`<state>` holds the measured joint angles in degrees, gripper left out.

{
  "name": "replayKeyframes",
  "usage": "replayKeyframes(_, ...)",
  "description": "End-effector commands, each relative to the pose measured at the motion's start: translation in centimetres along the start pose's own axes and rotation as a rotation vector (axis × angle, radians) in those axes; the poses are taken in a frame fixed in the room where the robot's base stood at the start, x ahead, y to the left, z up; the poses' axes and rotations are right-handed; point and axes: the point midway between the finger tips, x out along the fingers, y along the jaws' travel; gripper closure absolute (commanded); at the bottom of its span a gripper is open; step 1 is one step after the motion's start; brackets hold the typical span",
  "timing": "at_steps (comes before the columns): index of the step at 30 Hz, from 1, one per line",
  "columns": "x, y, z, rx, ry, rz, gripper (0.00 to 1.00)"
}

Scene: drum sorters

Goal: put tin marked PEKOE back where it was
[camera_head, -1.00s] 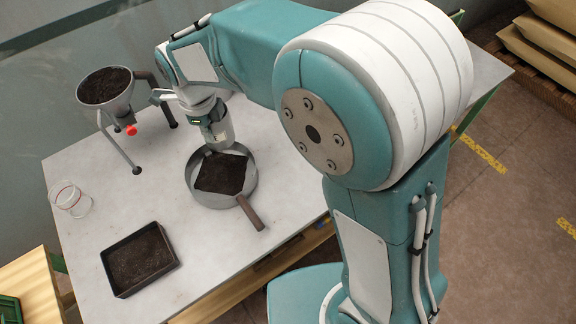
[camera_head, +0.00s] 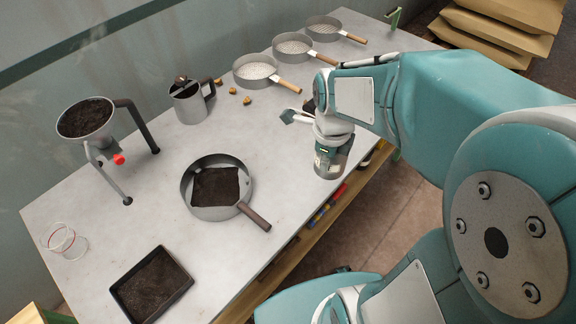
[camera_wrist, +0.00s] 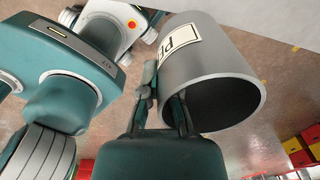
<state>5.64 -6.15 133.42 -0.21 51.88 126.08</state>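The grey metal tin (camera_wrist: 225,60) shows large in the wrist view, with part of a pale label reading "PE" (camera_wrist: 178,42); the rest of the label is hidden. Its open mouth is turned partly toward the camera and looks dark inside. My gripper (camera_wrist: 168,98) is shut on the tin at its near side, by the rim. In the head view my gripper (camera_head: 331,158) is over the table's front right part, and the tin is mostly hidden there. I cannot tell whether the tin touches the table.
On the table (camera_head: 270,165) stand a round pan (camera_head: 186,193) with dark soil, a soil tray (camera_head: 187,283), a funnel on legs (camera_head: 84,118), a glass (camera_head: 64,243) and a metal jug (camera_head: 190,104). Several handled sieves (camera_head: 254,70) line the back right. Small brown pieces (camera_head: 232,91) lie near the jug.

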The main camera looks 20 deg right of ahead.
Motion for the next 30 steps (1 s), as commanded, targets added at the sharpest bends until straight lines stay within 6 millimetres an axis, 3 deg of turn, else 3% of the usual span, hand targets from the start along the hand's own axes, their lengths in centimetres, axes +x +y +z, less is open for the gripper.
replayKeyframes(4,0.7,-0.6,0.8,0.004,0.002,0.004,1.00)
replayKeyframes(17,4.5,-3.8,8.5,0.001,0.004,0.001,1.00)
replayKeyframes(24,8.3,-5.1,11.0,0.002,0.004,0.002,1.00)
replayKeyframes(30,9.6,-5.7,12.1,0.005,0.002,-0.001,1.00)
